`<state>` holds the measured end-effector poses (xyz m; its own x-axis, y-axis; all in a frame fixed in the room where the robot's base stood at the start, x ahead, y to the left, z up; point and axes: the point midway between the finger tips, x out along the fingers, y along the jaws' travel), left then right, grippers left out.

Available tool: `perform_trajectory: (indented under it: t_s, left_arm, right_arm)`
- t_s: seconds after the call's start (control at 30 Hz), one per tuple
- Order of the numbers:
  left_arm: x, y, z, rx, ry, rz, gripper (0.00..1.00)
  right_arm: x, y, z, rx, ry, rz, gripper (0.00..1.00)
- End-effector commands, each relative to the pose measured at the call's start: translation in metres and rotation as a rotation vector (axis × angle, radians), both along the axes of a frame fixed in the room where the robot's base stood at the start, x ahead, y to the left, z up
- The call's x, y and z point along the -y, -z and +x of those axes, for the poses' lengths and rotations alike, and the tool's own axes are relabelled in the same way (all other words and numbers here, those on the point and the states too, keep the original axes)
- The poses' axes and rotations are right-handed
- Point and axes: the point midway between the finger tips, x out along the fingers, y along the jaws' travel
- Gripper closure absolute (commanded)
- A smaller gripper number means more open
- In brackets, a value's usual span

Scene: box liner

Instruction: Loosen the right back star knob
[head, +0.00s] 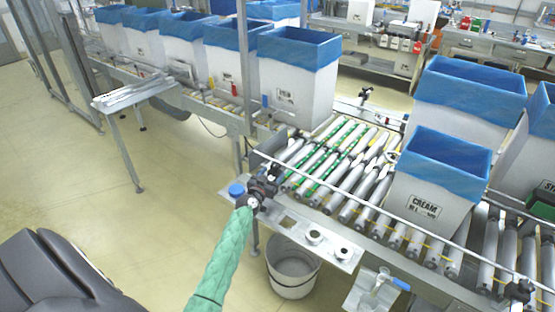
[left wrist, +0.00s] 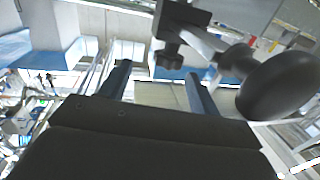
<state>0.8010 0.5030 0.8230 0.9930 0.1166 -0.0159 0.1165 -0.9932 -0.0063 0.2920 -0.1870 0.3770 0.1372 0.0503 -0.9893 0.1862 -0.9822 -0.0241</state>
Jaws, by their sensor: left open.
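My left gripper (head: 262,188), on the green-sleeved arm, is at the near left corner of the roller conveyor. A dark knob with its clamp (head: 274,171) is right by its tips. In the left wrist view my left gripper (left wrist: 160,88) is open, with nothing between its fingers. A large black round knob (left wrist: 278,85) on a metal rod is to the right of the fingers, apart from them. A black clamp block with a small star knob (left wrist: 170,56) is above the finger gap. Other dark knobs show at the far rail (head: 365,93) and the near right (head: 519,291). My right gripper is not in view.
A guide rail (head: 350,203) runs along the conveyor's near side. A box with a blue liner (head: 436,190) stands on the rollers. A side plate with a blue cap (head: 236,190) and round buttons (head: 314,236) is close to my gripper. A white bucket (head: 293,270) stands below.

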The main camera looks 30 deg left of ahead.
Motion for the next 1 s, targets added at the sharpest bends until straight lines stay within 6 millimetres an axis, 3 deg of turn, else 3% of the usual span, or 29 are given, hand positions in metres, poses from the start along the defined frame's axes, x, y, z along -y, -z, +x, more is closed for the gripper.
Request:
perform_trajectory:
  t_s: [0.27, 0.7, 1.0]
  left_arm:
    - [-0.015, -0.004, 0.019, 0.019, -0.032, -0.004, 0.38]
    - [-0.023, -0.003, 0.073, 0.018, -0.031, -0.003, 0.38]
    - [-0.023, -0.003, 0.081, 0.017, -0.03, -0.004, 0.38]
  right_arm:
    - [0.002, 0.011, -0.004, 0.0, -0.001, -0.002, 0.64]
    - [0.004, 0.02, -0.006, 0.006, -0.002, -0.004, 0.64]
    - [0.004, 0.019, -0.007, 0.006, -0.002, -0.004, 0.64]
